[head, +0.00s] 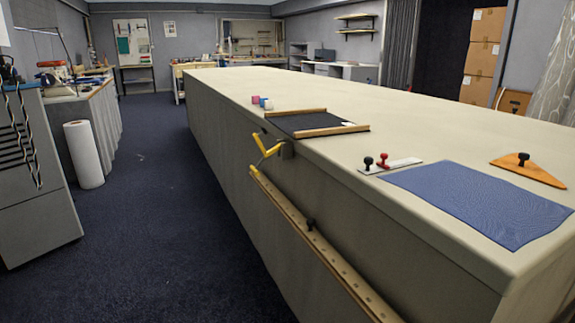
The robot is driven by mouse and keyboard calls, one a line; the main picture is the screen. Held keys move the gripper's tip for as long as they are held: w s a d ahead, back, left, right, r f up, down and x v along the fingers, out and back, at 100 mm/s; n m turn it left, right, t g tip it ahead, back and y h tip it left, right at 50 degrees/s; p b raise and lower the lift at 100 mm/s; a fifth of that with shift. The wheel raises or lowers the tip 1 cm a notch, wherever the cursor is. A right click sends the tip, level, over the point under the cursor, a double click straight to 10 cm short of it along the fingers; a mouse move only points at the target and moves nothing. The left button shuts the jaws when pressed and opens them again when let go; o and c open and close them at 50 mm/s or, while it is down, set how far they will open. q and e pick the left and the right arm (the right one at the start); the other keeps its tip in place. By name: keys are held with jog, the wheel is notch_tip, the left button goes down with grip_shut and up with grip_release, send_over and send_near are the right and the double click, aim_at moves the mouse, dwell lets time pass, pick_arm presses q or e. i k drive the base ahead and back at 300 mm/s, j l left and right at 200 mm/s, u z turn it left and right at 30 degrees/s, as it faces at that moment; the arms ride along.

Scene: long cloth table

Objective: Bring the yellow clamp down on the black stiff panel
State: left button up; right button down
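The yellow clamp (267,153) is at the table's left edge, by the near-left side of the black panel. Its yellow arms are bent and stick out past the edge over the floor side, and a grey metal part joins it to the table. The clamp appears raised and off the panel. The black stiff panel (300,123) lies flat on the table between two wooden strips. A small white patch shows near its right end. Neither of my grippers is in view.
On the long cloth table (430,120), small pink, blue and white blocks (262,102) sit behind the panel. Nearer are a white strip with black and red knobs (391,165), a blue cloth (480,200) and an orange wedge (528,170). A wooden rail (320,245) runs along the table's side.

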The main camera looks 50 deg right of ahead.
aim_at(266, 155)
jog(key=i+z, duration=0.65)
jog(key=z, duration=0.2)
jog(key=i+j+z, duration=0.1)
jog(key=i+z, duration=0.3)
jog(key=i+j+z, duration=0.15)
jog(key=z, duration=0.3)
jog(key=i+j+z, duration=0.25)
jog(key=z, duration=0.15)
jog(key=j, duration=0.1)
